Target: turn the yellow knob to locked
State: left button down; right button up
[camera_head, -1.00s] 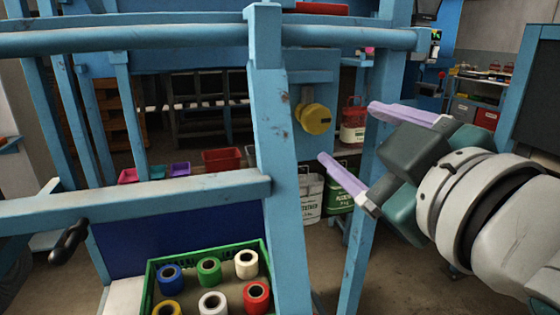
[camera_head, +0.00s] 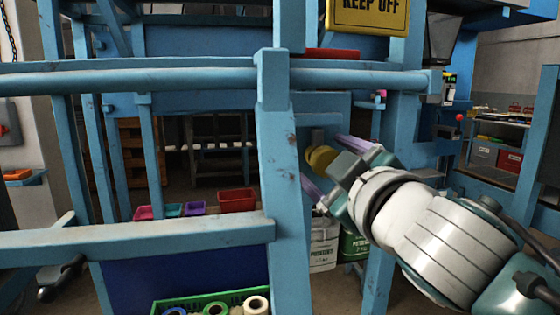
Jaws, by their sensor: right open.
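The yellow knob (camera_head: 321,158) sits on a blue panel behind a blue upright post. In the head view my right gripper (camera_head: 330,166) reaches in from the right, with its purple fingers open. One finger shows above and right of the knob, the other below and left of it. The knob shows between the fingers; I cannot tell whether they touch it. The gripper body hides part of the knob's lower right. My left gripper is not in view.
A blue post (camera_head: 285,170) stands just left of the knob, and a blue rail (camera_head: 180,80) crosses above. A green crate (camera_head: 185,300) with tape rolls is at the bottom. A yellow sign (camera_head: 368,14) hangs above.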

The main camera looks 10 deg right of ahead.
jog(key=shift+c, duration=0.4)
jog(key=shift+c, duration=1.4)
grip_shut()
